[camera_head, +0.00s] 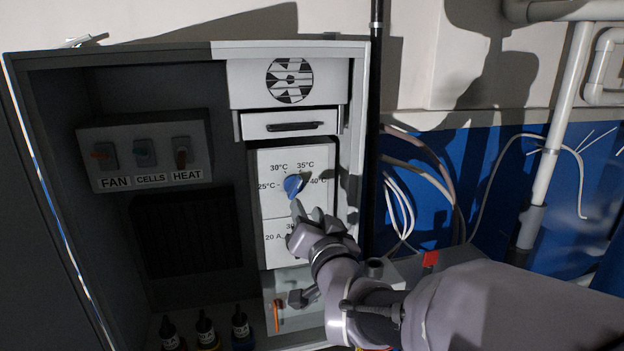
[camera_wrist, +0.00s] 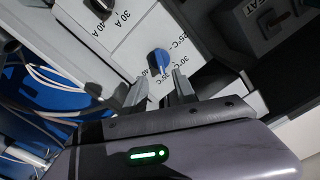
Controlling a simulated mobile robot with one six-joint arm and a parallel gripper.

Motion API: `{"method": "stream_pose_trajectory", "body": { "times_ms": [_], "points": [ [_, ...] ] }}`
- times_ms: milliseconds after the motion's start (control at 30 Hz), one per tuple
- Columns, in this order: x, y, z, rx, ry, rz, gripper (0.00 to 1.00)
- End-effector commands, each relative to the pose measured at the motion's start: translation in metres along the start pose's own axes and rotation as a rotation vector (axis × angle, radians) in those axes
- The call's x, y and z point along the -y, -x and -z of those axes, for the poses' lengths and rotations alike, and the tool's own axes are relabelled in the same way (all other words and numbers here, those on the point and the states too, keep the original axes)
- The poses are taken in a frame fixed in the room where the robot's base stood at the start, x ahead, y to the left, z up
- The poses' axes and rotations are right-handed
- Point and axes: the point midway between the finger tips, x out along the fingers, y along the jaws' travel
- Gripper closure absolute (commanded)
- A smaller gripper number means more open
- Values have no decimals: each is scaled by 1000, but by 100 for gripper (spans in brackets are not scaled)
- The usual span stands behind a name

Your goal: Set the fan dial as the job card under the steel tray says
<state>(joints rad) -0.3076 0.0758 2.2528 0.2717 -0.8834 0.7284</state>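The blue dial (camera_head: 293,185) sits on a white panel inside the open cabinet, among marks 25°C, 30°C, 35°C and 40°C. I cannot tell surely which mark it points to. It also shows in the wrist view (camera_wrist: 158,62). My gripper (camera_head: 307,211) is just below the dial in the head view. In the wrist view its two fingers (camera_wrist: 160,84) are apart with nothing held between them, and the dial lies just beyond their tips. No steel tray or job card is recognisable in either view.
Under the blue dial is a black ampere dial (camera_wrist: 98,8), hidden by my gripper in the head view. A switch box (camera_head: 145,152) marked FAN, CELLS, HEAT is at left. A drawer (camera_head: 290,124) is above. Several dark bottles (camera_head: 205,334) stand below. Cables and pipes are right.

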Motion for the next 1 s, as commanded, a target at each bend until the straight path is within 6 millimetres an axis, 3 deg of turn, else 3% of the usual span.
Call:
{"method": "stream_pose_trajectory", "body": {
  "times_ms": [200,400,767,933,1000],
  "points": [
    [2,-62,4,2,1,-1,65],
    [1,-94,3,0,1,-1,65],
    [0,-101,1,0,2,0,65],
    [0,-101,1,0,1,0,99],
    [0,-101,1,0,1,0,100]
  ]
}}
